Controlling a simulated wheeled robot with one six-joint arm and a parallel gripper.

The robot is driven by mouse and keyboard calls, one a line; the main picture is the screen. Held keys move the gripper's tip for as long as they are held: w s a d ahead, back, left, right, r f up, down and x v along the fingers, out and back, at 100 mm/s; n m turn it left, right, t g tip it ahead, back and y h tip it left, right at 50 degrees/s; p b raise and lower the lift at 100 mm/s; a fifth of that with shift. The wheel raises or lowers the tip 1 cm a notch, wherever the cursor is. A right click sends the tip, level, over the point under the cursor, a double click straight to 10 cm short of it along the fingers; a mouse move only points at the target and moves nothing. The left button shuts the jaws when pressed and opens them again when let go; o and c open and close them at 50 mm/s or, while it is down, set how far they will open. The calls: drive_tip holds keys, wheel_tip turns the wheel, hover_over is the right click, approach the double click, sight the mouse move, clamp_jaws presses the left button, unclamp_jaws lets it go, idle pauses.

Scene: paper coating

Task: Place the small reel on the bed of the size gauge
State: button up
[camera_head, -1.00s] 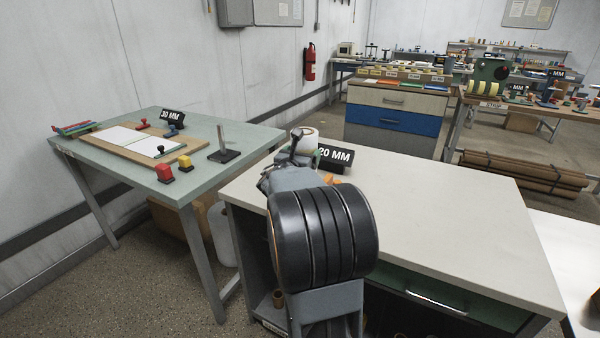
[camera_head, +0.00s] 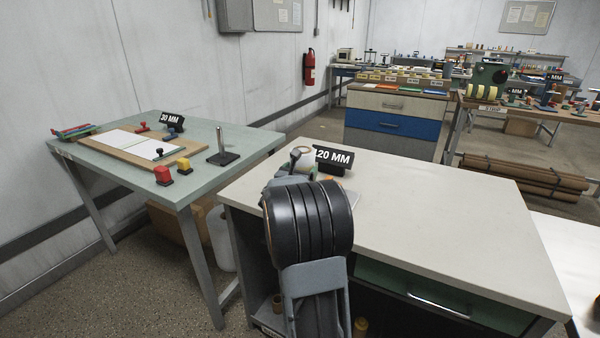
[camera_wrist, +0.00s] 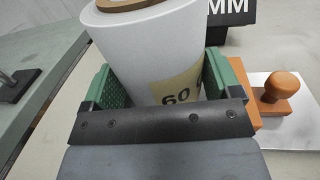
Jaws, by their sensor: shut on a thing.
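A white reel (camera_wrist: 150,48) with a brown core and a pale label reading 60 stands between the green fingers of my gripper (camera_wrist: 166,86) in the wrist view. The fingers are shut on its two sides. In the head view the reel (camera_head: 309,160) shows only partly beyond my arm, over the far left part of the pale table. The arm hides most of the gripper there. I cannot tell whether the reel touches the surface below.
A black 120 MM sign (camera_head: 333,160) stands right beside the reel. The pale table (camera_head: 440,200) is clear to the right. A green table (camera_head: 215,143) with stamps and a black stand is left.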

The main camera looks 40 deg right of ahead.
drive_tip(key=shift+f, duration=0.15)
drive_tip(key=o, duration=0.9)
